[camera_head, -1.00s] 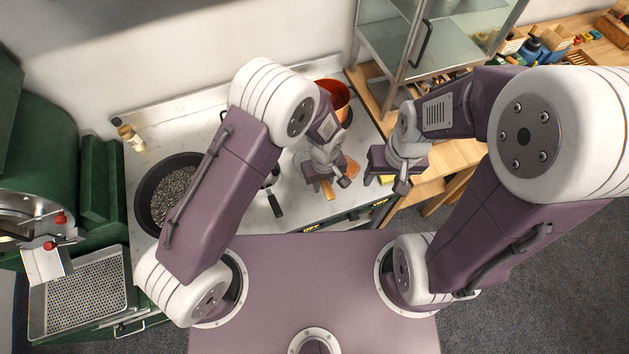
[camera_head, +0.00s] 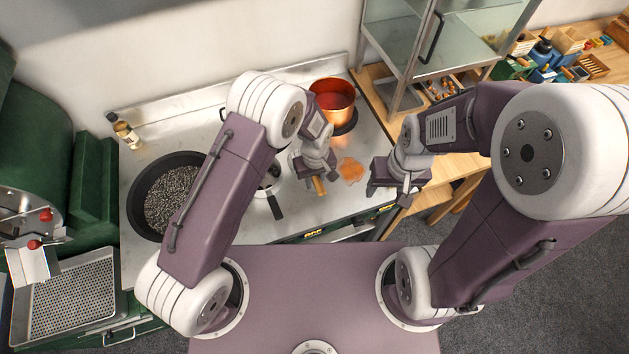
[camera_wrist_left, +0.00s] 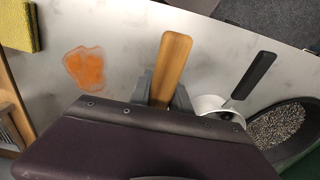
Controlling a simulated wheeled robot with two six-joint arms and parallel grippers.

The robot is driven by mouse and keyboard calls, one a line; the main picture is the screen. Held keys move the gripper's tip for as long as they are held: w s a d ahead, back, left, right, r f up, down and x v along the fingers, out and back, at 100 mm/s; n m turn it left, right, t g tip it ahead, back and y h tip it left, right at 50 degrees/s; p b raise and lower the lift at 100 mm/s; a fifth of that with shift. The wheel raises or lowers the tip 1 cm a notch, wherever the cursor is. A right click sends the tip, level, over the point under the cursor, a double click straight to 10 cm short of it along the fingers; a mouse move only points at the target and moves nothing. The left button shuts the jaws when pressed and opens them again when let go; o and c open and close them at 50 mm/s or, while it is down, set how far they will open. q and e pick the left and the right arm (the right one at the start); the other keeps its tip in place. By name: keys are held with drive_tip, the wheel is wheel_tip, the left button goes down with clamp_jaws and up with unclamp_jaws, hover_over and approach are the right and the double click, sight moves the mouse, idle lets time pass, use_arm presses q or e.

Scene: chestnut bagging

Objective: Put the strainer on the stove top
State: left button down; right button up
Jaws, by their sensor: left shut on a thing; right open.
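My left gripper (camera_head: 318,176) is shut on a wooden handle (camera_head: 320,187), just above the grey-white stove top (camera_head: 215,135). In the left wrist view the handle (camera_wrist_left: 173,58) sticks up between the fingers (camera_wrist_left: 160,90); whatever it belongs to is hidden behind the gripper, so I cannot tell if it is the strainer. A small white round vessel (camera_wrist_left: 212,104) with a black handle (camera_wrist_left: 252,76) lies beside it; in the head view its black handle (camera_head: 275,207) shows left of the gripper. My right gripper (camera_head: 398,190) is open near the counter's right edge.
A copper pot (camera_head: 345,103) with red contents stands at the back. A dark pan (camera_head: 133,205) of dark grains is at left, with a bottle (camera_head: 124,131) behind. An orange stain (camera_head: 351,171) lies right of my left gripper. A yellow sponge (camera_wrist_left: 18,25) shows in the wrist view.

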use_arm(q)
drive_tip(key=c, duration=1.6)
unclamp_jaws()
drive_tip(key=shift+f, duration=0.1)
drive_tip(key=o, duration=0.4)
drive_tip(key=shift+d, duration=0.1)
wheel_tip(320, 180, up, 11)
drive_tip(key=shift+s+r+b, duration=0.1)
drive_tip(key=shift+b, duration=1.15)
drive_tip(key=shift+r, duration=0.6)
